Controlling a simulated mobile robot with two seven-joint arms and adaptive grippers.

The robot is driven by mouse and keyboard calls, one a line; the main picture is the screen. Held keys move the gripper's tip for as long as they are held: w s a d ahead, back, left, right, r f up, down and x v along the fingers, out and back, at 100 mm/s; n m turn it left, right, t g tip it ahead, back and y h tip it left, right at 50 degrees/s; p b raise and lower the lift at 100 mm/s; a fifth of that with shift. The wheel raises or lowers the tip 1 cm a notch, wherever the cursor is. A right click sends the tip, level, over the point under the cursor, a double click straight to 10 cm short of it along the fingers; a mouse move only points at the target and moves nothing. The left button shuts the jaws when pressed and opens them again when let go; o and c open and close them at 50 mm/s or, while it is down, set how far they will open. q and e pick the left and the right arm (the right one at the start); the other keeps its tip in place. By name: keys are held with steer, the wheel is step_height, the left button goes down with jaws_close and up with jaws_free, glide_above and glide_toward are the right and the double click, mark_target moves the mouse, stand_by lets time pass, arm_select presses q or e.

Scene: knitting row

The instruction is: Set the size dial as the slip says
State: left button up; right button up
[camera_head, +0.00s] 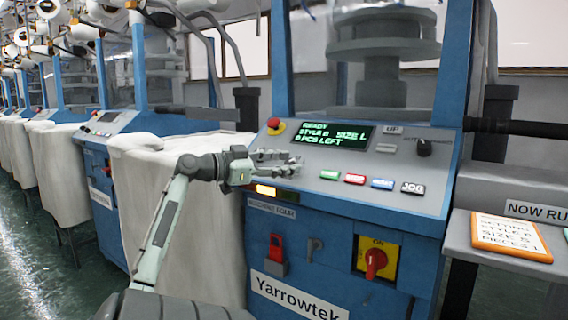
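The blue knitting machine's sloping grey control panel (400,188) is in the middle of the head view. Its display (335,135) reads READY, a style line, SIZE L and 6 PCS LEFT. No knob clearly marked for size shows. The slip (511,235), in an orange frame on the right-hand shelf, reads SIZE S; its style line is unclear. My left gripper (298,162) is before the panel's left part, fingers apart and empty, hiding some of it. My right gripper is out of view.
Green, red, blue and black JOG buttons (412,187) line the panel's lower edge. A red stop button (274,126) is at its upper left. A red-on-yellow ON switch (375,263) is below. Cloth-covered bins (165,200) and more machines stand left.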

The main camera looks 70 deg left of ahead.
arm_select(q)
steer(key=s+d, duration=0.2)
steer(key=s, duration=0.9)
steer(key=shift+s+r, duration=0.35)
steer(key=shift+s, duration=0.05)
